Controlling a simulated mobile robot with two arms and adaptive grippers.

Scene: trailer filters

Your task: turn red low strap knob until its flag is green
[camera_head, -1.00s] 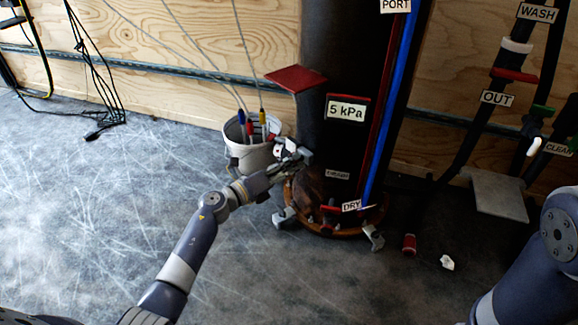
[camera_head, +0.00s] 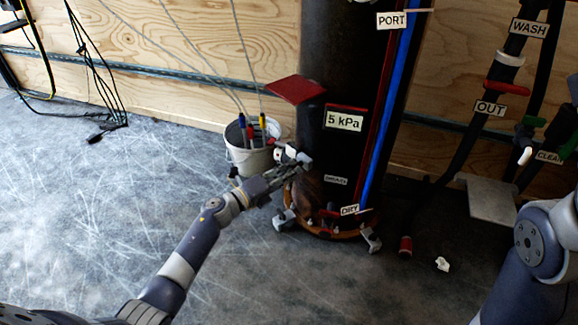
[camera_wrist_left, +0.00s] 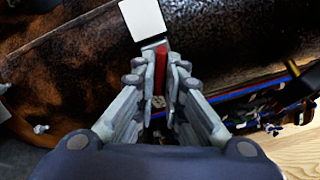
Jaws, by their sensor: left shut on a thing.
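My left gripper (camera_head: 296,161) reaches the left side of the dark cylinder (camera_head: 345,60), low down. In the left wrist view the left gripper (camera_wrist_left: 160,76) is shut on a narrow red piece (camera_wrist_left: 160,62), which looks like the knob; the fingers hide its lower part. A white plate (camera_wrist_left: 143,18) sits just beyond it. In the head view the gripper covers the knob. A tilted red plate (camera_head: 297,89), perhaps the flag, juts from the cylinder's left side above the gripper; no green shows on it. My right gripper is out of view.
A white bucket (camera_head: 248,160) with coloured-handled tools stands close behind the left gripper. The cylinder's rusty base has grey clamp feet (camera_head: 283,219). A red cup-like object (camera_head: 405,246) and a white scrap (camera_head: 442,264) lie at right.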

